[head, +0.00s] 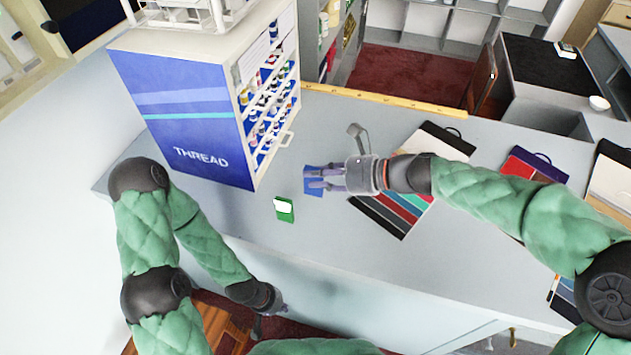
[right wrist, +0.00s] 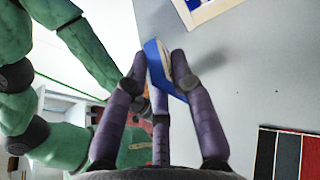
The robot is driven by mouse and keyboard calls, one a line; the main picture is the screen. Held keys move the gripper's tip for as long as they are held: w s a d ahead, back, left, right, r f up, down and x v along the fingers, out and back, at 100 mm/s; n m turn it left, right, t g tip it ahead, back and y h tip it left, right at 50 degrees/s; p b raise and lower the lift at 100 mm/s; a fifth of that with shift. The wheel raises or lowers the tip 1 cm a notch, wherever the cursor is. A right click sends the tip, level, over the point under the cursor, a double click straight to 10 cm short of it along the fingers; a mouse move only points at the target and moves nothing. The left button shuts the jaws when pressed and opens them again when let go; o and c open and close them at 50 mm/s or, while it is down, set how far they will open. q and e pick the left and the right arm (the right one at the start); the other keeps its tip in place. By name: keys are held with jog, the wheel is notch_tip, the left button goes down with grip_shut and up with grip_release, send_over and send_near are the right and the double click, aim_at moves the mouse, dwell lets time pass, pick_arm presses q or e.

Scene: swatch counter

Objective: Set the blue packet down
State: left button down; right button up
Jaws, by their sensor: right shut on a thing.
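The blue packet (head: 312,187) is between the fingers of my right gripper (head: 322,178), over the grey counter (head: 250,228) to the right of the thread cabinet. In the right wrist view the packet (right wrist: 154,62) is pinched edge-on between purple fingers, with a pale label on one side. A shadow falls on the counter beside the fingers; the gap beneath the packet is hard to judge. My left gripper (head: 280,306) hangs low in front of the counter, away from the packet. Its fingers are too small to read.
A green packet (head: 285,213) with a white label lies just front-left of the blue one. The blue-and-white thread cabinet (head: 185,115) stands at left. Swatch cards (head: 392,212) lie to the right under my right arm. A yellow ruler (head: 400,101) runs along the back edge.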

jog(key=shift+w+a+f+b, duration=0.15)
jog(key=shift+w+f+b, duration=0.5)
jog(key=shift+w+f, duration=0.8)
jog(key=shift+w+a+f+b, duration=0.2)
jog(key=shift+w+f+b, duration=0.65)
jog(key=shift+f, duration=1.05)
jog(key=shift+w+a+f+b, duration=0.15)
jog(key=shift+w+f+b, duration=0.3)
jog(key=shift+w+f, duration=1.1)
jog(key=shift+s+f, duration=0.2)
jog(key=shift+f, duration=0.1)
jog(key=o, duration=0.9)
jog(key=shift+o, duration=0.2)
